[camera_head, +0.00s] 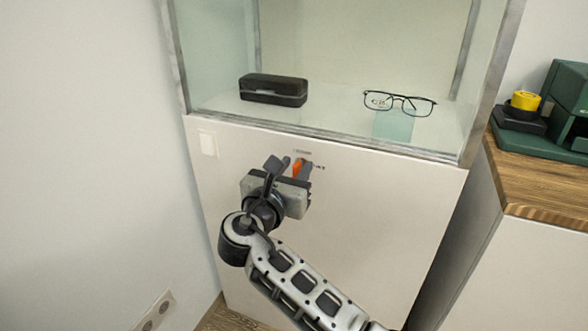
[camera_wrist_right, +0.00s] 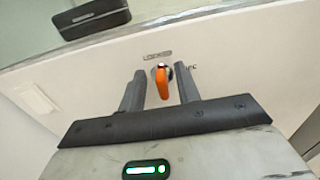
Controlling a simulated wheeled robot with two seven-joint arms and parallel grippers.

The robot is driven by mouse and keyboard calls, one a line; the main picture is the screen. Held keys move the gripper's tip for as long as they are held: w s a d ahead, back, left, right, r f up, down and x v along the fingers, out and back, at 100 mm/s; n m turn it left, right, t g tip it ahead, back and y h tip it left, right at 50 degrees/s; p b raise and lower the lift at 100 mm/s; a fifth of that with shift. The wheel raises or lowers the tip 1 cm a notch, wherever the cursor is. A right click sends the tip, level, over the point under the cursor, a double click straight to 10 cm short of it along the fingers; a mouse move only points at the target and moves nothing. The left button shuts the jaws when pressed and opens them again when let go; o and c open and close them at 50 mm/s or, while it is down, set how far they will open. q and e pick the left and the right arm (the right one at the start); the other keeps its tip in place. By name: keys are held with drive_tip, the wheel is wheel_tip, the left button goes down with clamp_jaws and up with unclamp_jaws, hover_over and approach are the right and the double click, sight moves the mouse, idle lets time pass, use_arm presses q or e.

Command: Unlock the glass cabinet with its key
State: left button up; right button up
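The glass cabinet (camera_head: 318,127) has a glass case on top of a white base. An orange key (camera_head: 297,168) sits at the lock on the front of the base, near its upper edge. In the right wrist view the key (camera_wrist_right: 162,84) points down from a round metal lock (camera_wrist_right: 161,68), under a label that seems to read "LOCKED". My right gripper (camera_head: 293,167) is in front of the lock. Its two fingers (camera_wrist_right: 158,82) are apart, one on each side of the key, with gaps showing. My left gripper is in neither view.
A black case (camera_head: 273,90) and black-rimmed glasses (camera_head: 399,103) lie inside the glass case. A pale square plate (camera_head: 208,144) is on the base's upper left. A wooden-topped counter (camera_head: 545,185) with a green device (camera_head: 565,100) stands at right. A wall is close at left.

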clamp_jaws()
